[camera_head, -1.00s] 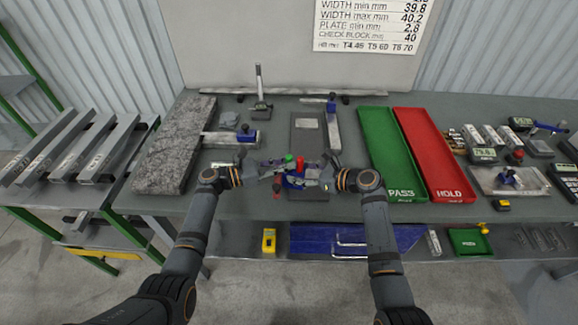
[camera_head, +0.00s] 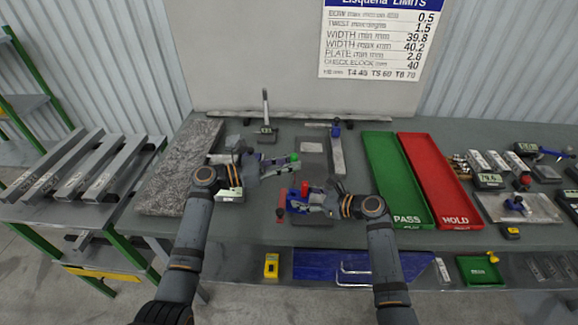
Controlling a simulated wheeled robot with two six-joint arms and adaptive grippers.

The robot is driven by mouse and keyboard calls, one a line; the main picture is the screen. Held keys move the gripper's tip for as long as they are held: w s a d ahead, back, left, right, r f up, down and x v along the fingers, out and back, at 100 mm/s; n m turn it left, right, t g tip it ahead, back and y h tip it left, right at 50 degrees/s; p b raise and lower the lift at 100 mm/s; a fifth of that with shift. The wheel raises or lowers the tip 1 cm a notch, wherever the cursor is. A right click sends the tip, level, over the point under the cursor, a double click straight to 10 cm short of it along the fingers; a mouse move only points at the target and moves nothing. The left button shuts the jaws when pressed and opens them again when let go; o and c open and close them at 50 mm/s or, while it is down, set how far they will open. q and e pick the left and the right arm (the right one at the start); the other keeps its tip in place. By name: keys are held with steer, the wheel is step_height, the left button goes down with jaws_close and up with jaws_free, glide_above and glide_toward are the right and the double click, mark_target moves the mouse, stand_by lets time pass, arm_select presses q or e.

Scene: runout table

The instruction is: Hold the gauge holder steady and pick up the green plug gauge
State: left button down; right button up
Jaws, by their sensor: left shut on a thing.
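The green plug gauge (camera_head: 294,158) shows its green end at the tips of my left gripper (camera_head: 283,166), which is shut on it. It is up and away from the blue gauge holder (camera_head: 318,198), to the holder's upper left. A red plug gauge (camera_head: 304,188) stands at the holder. My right gripper (camera_head: 308,201) is at the holder from the right, its fingers around or against it. The fingers and holder overlap, so I cannot tell whether they are closed on it. Another small red part (camera_head: 281,211) shows at the left of the holder.
A granite plate (camera_head: 180,175) lies at the left. The green PASS tray (camera_head: 395,180) and red HOLD tray (camera_head: 437,180) lie to the right of my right gripper. A grey plate (camera_head: 312,147) and a height gauge (camera_head: 266,132) are behind. Bare table shows between the arms.

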steer(key=o, duration=0.4)
steer(key=shift+s+a+f, duration=0.15)
steer(key=shift+f, duration=0.05)
steer(key=shift+o, duration=0.5)
steer(key=shift+r, duration=0.1)
steer(key=shift+d+r, duration=0.15)
steer(key=shift+d, duration=0.2)
steer(key=v, duration=1.1)
steer(key=shift+s, duration=0.15)
